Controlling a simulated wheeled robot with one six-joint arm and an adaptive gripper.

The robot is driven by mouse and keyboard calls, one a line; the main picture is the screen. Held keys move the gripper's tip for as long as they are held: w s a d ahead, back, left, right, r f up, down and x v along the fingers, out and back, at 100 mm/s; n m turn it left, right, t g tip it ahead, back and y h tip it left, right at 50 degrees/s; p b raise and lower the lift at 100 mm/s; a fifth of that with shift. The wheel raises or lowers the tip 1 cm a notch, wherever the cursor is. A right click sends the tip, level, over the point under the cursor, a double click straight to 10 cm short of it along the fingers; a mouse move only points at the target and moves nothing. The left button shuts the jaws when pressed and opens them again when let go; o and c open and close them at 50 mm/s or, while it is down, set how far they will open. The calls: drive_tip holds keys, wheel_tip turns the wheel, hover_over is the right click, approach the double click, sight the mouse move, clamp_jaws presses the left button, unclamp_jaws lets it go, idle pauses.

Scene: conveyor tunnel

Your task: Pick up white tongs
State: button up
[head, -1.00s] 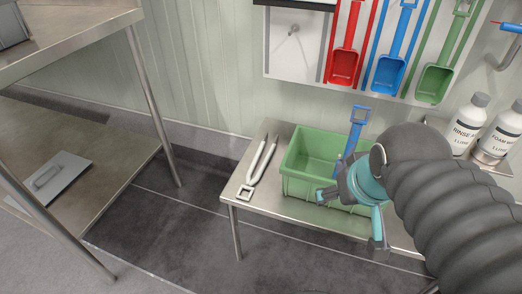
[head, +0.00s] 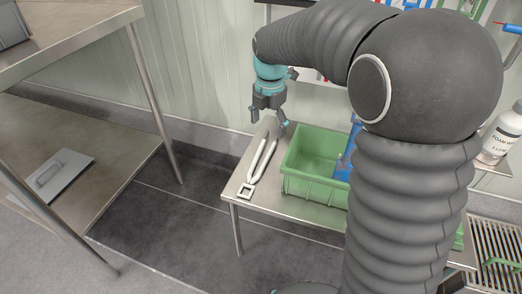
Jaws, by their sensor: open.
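The white tongs (head: 259,161) lie on the left part of a low steel table (head: 238,207), left of the green crate. Their square-ended handle (head: 246,191) is toward the table's front left corner, and their two arms run toward the back. My gripper (head: 267,119) points down near the far end of the tongs, its fingers apart and empty. The far tips of the tongs are partly hidden behind it. I cannot tell how high my gripper is above the table.
A green crate (head: 295,185) stands right of the tongs with a blue tool (head: 346,160) in it. A steel shelf unit (head: 150,95) stands at left, holding a flat grey plate with a handle (head: 60,175). The pale wall is close behind. My arm hides the table's right part.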

wheel_tip(320, 180, down, 3)
drive_tip(key=w+a+n, duration=0.3)
drive_tip(key=n, duration=0.1)
hover_over(260, 164)
drive_tip(key=shift+g, duration=0.3)
drive_tip(key=f, duration=0.8)
drive_tip(key=shift+s+a+f, duration=0.25)
drive_tip(key=shift+s, duration=0.05)
drive_tip(key=shift+w+d+f, duration=0.1)
drive_tip(key=shift+f, duration=1.25)
drive_tip(key=shift+w+d+f, duration=0.1)
drive_tip(key=shift+f, duration=1.2)
drive_tip(key=c, duration=1.3)
